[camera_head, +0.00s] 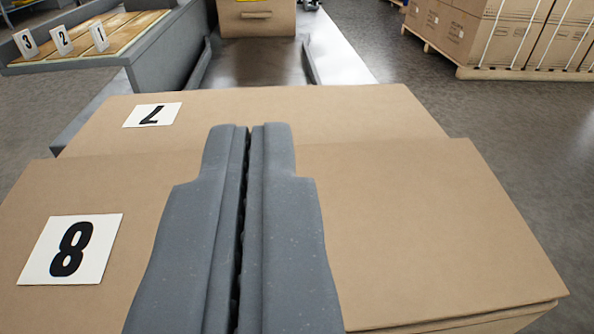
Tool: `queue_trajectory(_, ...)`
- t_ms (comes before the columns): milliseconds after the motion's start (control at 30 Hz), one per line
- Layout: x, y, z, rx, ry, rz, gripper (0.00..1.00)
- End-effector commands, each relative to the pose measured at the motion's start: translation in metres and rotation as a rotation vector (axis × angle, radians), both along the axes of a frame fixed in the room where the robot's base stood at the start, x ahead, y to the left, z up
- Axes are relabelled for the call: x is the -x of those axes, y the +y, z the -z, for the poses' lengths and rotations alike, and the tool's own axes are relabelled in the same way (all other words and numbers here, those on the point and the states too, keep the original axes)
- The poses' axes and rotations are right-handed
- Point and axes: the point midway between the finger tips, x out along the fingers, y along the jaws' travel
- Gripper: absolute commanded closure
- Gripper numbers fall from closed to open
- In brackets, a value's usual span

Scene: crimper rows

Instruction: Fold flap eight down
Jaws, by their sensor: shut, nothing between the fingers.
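Flap eight (430,230) is a wide brown cardboard flap with a white label bearing a black 8 (72,250) on its left part. It lies across the near part of the view and looks roughly flat. Flap seven (300,115), with a label bearing an upside-down 7 (152,115), lies just beyond it. My gripper (249,128) is shut and empty. Its grey fingers reach over the middle of flap eight, with the tips in front of flap seven. I cannot tell whether they touch the cardboard. The fingers hide the middle of flap eight.
A grey metal chute or conveyor (262,65) runs beyond the box, with another carton (257,18) on it. A grey tray (165,50) with boards labelled 1, 2 and 3 stands at the upper left. Strapped cartons (500,30) sit on a pallet at the upper right. Floor is clear at right.

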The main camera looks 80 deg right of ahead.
Motion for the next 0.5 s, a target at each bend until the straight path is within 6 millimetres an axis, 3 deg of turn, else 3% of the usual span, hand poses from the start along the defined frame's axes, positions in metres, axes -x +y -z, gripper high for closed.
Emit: queue_trajectory(500,-0.023,-0.072,0.009,0.002,0.000,0.001,1.00)
